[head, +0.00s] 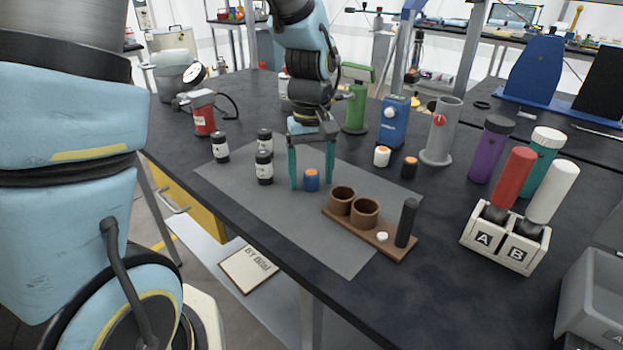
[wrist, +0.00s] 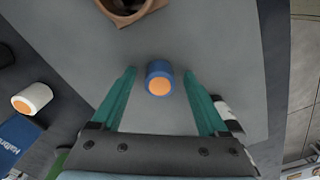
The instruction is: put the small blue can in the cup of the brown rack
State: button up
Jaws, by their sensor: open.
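The small blue can (head: 312,181) with an orange top stands on the grey mat. My gripper (head: 311,184) is open, with its green fingers down on either side of the can. In the wrist view the can (wrist: 160,80) lies between the fingertips (wrist: 160,75), with a gap on each side. The brown rack (head: 335,222) sits just right of the can on the mat. It has two brown cups (head: 366,212), a black upright post and a small white piece. One cup (wrist: 128,8) shows partly at the top of the wrist view.
Several black-and-white bottles (head: 264,168) stand left of my gripper. A white can (head: 381,157) and a black can (head: 409,167), both orange-topped, stand behind the rack. A holder marked A and B (head: 505,240) stands at right. The mat's front is clear.

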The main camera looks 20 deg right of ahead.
grip_shut()
dwell(0.5)
